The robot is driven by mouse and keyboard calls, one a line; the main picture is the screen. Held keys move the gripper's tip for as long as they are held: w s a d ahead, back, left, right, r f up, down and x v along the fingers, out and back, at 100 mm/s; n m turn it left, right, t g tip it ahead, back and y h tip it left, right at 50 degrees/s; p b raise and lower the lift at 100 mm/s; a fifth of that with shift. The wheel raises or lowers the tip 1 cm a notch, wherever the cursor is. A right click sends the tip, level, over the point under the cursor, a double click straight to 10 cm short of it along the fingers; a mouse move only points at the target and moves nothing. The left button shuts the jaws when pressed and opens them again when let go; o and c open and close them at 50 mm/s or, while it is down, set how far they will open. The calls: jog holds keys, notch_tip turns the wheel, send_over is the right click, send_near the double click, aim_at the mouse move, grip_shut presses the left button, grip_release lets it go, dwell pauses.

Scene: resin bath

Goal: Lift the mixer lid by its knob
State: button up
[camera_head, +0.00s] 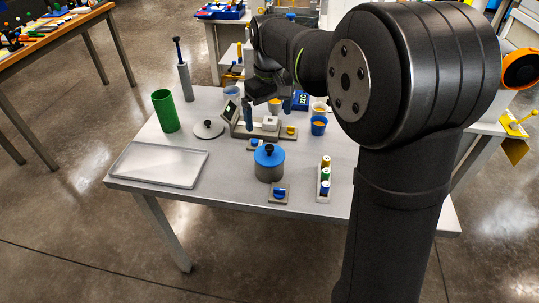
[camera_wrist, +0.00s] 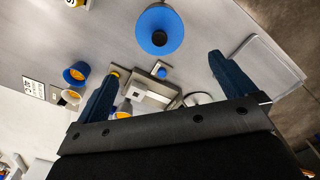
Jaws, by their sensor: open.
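The mixer is a grey pot (camera_head: 269,173) with a blue lid (camera_head: 262,158) and a dark knob (camera_head: 269,149) on top. It stands upright near the middle of the table, with the lid on it. In the wrist view the blue lid (camera_wrist: 145,20) shows at the top centre, with the knob (camera_wrist: 159,38) on it. My gripper (camera_head: 268,107) is open and empty, behind and above the pot in the head view. In the wrist view my gripper's (camera_wrist: 163,65) two blue fingers are spread wide, and the lid lies beyond their tips, apart from them.
A grey device with a white block (camera_head: 270,123) stands behind the pot. A bottle rack (camera_head: 324,180) and small blue-topped block (camera_head: 279,194) are in front. A pale disc with dark knob (camera_head: 208,129), green cylinder (camera_head: 165,111) and tray (camera_head: 158,164) lie left. Blue cup (camera_head: 319,126) is right.

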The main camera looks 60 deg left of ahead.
aim_at(270, 147)
notch_tip(270, 147, down, 12)
jog(key=shift+d+f, duration=0.1)
jog(key=shift+f, duration=0.15)
dwell(0.3)
jog(key=shift+c, duration=0.4)
jog(key=c, duration=0.8)
jog(key=shift+c, duration=0.2)
jog(key=shift+r, duration=0.15)
